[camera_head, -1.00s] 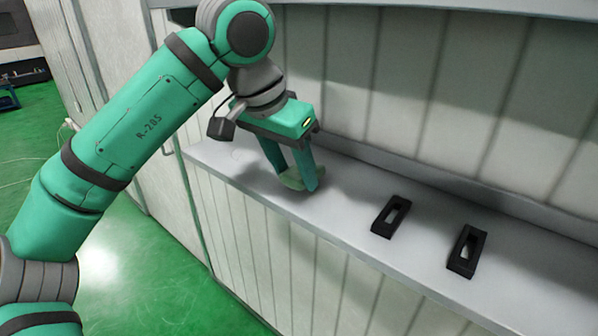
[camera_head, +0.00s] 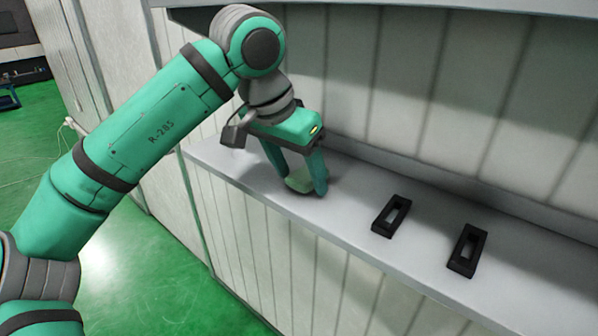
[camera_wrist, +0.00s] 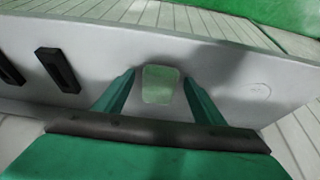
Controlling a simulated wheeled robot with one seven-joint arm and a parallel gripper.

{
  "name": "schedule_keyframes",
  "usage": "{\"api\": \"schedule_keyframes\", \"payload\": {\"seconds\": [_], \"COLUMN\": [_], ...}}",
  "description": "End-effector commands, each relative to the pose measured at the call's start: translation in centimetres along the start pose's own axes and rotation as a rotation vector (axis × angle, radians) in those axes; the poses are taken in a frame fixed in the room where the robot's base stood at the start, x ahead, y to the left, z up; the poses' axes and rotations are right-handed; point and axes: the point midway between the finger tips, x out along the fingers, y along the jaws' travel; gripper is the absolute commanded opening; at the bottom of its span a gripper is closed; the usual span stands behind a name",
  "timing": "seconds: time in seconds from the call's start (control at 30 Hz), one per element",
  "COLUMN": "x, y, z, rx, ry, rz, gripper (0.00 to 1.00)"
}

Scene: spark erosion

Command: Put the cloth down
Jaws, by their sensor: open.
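The cloth (camera_head: 300,180) is a small pale green piece low on the grey shelf (camera_head: 345,205). In the wrist view the cloth (camera_wrist: 160,85) shows as a rounded pale green square between the two fingers, with a gap on either side. My gripper (camera_head: 304,187) points down over it with its green fingers apart on both sides. My gripper (camera_wrist: 158,82) is open in the wrist view as well. The cloth appears to lie on the shelf. The near finger hides part of it in the head view.
Two black rectangular frames with slots, one nearer (camera_head: 391,216) and one farther right (camera_head: 467,250), lie on the shelf to the right of my gripper. A panelled wall (camera_head: 450,100) rises behind the shelf. The shelf is clear between the gripper and the frames.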

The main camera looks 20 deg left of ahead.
Motion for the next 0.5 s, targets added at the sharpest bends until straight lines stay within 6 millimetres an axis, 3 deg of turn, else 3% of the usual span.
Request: {"api": "schedule_keyframes", "payload": {"seconds": [0.23,0.5], "x": [-1.7,-7.1], "y": [0.0,0.1], "z": [-0.1,-0.2], "rx": [0.000,0.000], "ry": [0.001,0.003], "rz": [0.000,0.001], "gripper": [0.63,0.63]}}
